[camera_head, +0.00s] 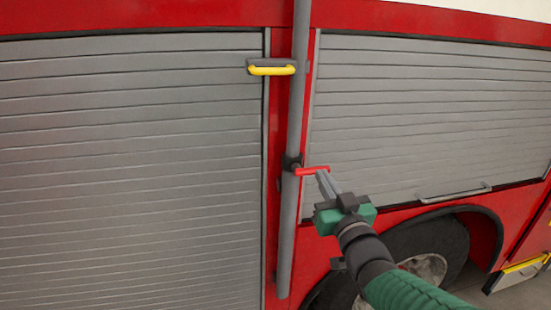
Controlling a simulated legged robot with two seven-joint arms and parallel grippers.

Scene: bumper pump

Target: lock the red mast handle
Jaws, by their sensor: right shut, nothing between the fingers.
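The red mast handle (311,171) is a short red bar that sticks out to the right from a dark clamp (291,163) on the grey vertical mast (299,110). It lies nearly level in the head view. My right gripper (323,178) comes up from the lower right with its grey fingers shut. Its fingertips are at the right part of the handle, just below it in the picture. I cannot tell whether they touch it. Nothing shows between the fingers. My left gripper is not in view.
A yellow grab handle (272,71) sits left of the mast, higher up. Grey roller shutters (130,150) flank the mast on the red truck body. The right shutter has a grey bar handle (455,194). A wheel (430,262) is below right, partly behind my right arm.

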